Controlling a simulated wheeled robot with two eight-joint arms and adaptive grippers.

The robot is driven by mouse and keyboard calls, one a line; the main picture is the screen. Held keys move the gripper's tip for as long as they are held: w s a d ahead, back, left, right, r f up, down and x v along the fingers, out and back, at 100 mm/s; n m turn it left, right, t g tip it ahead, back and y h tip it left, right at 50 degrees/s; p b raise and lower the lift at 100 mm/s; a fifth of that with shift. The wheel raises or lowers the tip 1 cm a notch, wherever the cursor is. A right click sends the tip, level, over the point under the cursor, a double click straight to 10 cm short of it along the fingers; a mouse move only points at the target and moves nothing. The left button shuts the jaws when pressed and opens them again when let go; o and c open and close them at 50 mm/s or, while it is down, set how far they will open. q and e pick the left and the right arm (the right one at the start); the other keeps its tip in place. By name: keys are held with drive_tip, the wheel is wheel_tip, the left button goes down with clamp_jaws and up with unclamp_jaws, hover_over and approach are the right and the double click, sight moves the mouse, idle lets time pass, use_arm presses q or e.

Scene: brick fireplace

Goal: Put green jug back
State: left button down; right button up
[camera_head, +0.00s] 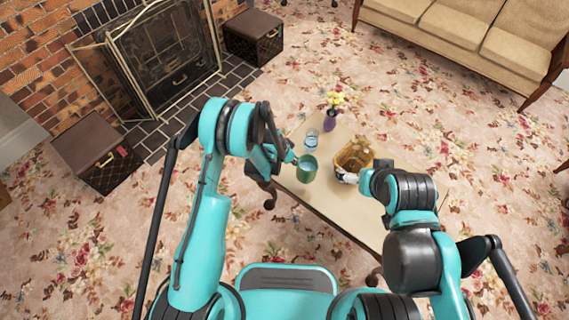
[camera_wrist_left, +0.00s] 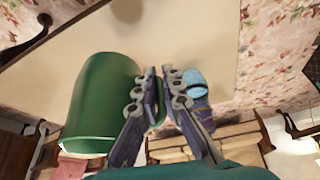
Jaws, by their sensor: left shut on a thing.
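The green jug (camera_head: 307,172) is at the left part of the low table (camera_head: 326,196) in the head view. I cannot tell whether it rests on the table or is slightly above it. My left gripper (camera_head: 291,158) is beside the jug on its left. In the left wrist view the jug (camera_wrist_left: 102,100) fills the left side, and the fingers of my left gripper (camera_wrist_left: 160,78) are closed on its handle, which they mostly hide. My right gripper (camera_head: 346,176) is by the basket's lower edge; its finger opening is too small to make out.
A clear bluish glass (camera_head: 311,138) stands just behind the jug. A purple vase with yellow flowers (camera_head: 330,122) stands farther back. A wicker basket with bottles (camera_head: 343,158) is to the jug's right. The table's near right part looks clear.

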use_arm(q)
drive_tip(key=w+a+f+b, duration=0.1)
drive_tip(key=w+a+f, duration=0.1)
drive_tip(key=w+a+f+b, duration=0.1)
drive_tip(key=w+a+f, duration=0.1)
drive_tip(key=w, duration=0.1)
drive_tip(key=w+a+f+b, duration=0.1)
drive_tip(key=w+a+f, duration=0.1)
drive_tip(key=shift+w, duration=0.3)
wheel_tip(320, 180, down, 4)
drive_tip(key=shift+w+f+b, duration=0.1)
drive_tip(key=shift+b, duration=1)
drive_tip(key=shift+r, duration=0.2)
drive_tip(key=shift+f, duration=0.15)
drive_tip(key=c, duration=1.7)
unclamp_jaws()
